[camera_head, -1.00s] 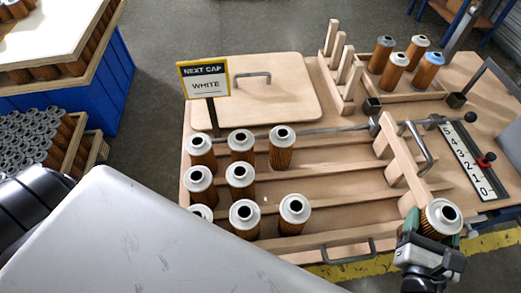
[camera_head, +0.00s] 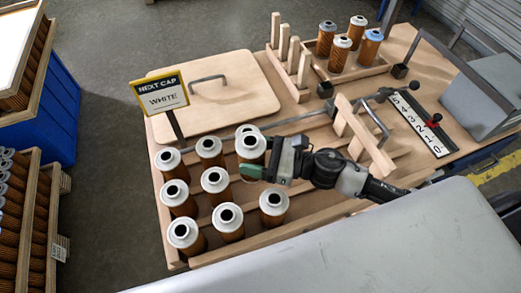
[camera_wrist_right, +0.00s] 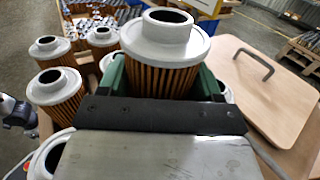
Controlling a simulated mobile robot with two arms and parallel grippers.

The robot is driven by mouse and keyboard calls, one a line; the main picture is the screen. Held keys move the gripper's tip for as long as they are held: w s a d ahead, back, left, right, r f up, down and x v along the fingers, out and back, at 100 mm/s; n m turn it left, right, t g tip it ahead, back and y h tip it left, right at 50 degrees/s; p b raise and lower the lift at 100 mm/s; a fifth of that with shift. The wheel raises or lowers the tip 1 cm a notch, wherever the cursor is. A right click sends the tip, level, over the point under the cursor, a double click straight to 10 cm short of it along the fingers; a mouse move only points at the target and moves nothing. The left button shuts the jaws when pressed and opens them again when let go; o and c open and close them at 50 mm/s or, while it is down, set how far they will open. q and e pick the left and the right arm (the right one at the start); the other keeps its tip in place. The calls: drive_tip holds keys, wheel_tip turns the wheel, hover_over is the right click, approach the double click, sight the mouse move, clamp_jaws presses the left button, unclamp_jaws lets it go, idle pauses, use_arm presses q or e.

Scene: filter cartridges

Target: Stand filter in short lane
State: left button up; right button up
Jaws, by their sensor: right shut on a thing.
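My right gripper (camera_head: 254,168) is shut on a filter (camera_head: 250,146) with a white cap and brown pleated body. The held filter is upright over the right of the middle lane; I cannot tell whether its base touches the board. In the right wrist view, the green fingers (camera_wrist_right: 162,80) clasp both sides of the held filter (camera_wrist_right: 168,45). The middle lane has two standing filters, left (camera_head: 177,194) and right (camera_head: 215,182). The back lane has three, the rightmost (camera_head: 246,130) partly hidden behind the held one. The front lane has three (camera_head: 228,219). My left gripper is not in view.
A yellow-edged sign (camera_head: 161,93) reads WHITE. A wooden lid (camera_head: 235,105) with a handle lies behind the lanes. A slatted wooden gate (camera_head: 365,138) stands at the lanes' right. Several filters stand in a tray (camera_head: 350,72) at the back. A number scale (camera_head: 425,125) lies right.

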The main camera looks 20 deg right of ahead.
drive_tip(key=n+g, duration=0.1)
drive_tip(key=d+n+g+y, duration=0.1)
drive_tip(key=g, duration=0.1)
drive_tip(key=shift+f, duration=0.1)
drive_tip(key=shift+s+d+n+g+y, duration=0.1)
drive_tip(key=shift+d+n+g+y, duration=0.15)
drive_tip(key=shift+g, duration=0.3)
drive_tip(key=shift+s+d+n+g+y, duration=0.15)
drive_tip(key=shift+n+g+y, duration=0.2)
drive_tip(key=shift+g, duration=0.2)
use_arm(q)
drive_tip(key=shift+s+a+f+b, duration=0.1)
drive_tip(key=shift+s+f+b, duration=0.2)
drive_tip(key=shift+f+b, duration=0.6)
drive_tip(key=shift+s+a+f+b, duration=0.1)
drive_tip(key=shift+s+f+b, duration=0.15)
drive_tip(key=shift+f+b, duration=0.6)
use_arm(e)
drive_tip(key=shift+f, duration=2.85)
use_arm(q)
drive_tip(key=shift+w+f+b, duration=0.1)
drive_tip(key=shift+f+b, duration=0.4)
use_arm(e)
drive_tip(key=shift+d, duration=0.1)
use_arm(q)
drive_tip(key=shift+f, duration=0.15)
use_arm(e)
drive_tip(key=shift+f, duration=0.1)
